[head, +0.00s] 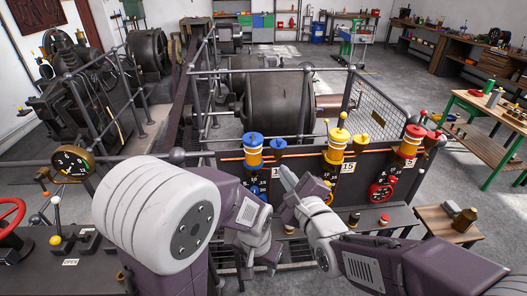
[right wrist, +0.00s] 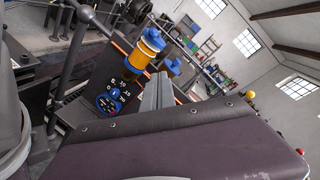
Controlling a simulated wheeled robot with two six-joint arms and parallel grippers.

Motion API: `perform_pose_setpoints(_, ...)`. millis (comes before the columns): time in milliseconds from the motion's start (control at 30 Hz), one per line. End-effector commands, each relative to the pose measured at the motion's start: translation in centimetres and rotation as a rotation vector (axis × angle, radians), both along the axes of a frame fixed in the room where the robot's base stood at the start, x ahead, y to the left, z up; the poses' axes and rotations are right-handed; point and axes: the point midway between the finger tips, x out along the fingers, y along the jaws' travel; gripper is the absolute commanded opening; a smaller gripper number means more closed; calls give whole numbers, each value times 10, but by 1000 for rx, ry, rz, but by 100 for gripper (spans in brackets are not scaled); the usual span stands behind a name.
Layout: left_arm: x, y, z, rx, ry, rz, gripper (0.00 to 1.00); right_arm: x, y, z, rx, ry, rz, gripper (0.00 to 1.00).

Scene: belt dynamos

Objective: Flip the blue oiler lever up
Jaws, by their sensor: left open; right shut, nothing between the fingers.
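The blue oiler (head: 253,150), an amber cylinder with blue bands and a blue cap, stands on the rail of the dark panel. It also shows in the right wrist view (right wrist: 147,46), upper middle. I cannot make out its lever clearly. A blue funnel cup (head: 278,146) stands just right of it. My right gripper (head: 287,177) is shut and empty, its fingers pointing up in front of the panel, below and right of the oiler. In the right wrist view the fingers (right wrist: 157,93) appear below the funnel cup, apart from the oiler. My left gripper (head: 250,258) hangs low before the panel, open, its fingers largely hidden.
A yellow oiler (head: 336,148) and a red oiler (head: 409,143) stand further right on the same rail. A blue gauge (right wrist: 110,103) sits on the panel under the blue oiler. Pipe railings and a mesh guard (head: 377,115) stand behind. A green-legged bench (head: 487,125) is at right.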

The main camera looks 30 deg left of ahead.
Motion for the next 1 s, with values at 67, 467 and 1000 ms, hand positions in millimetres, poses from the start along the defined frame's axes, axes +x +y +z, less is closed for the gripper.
perform_pose_setpoints(67,0,0,9,0,0,0,46,13,12,0,-2,2,-1,0)
perform_pose_setpoints(467,0,0,41,0,0,0,46,49,69,6,1,0,3,0)
perform_pose_setpoints(1000,0,0,47,0,0,0,46,44,83,11,-1,-1,0,0)
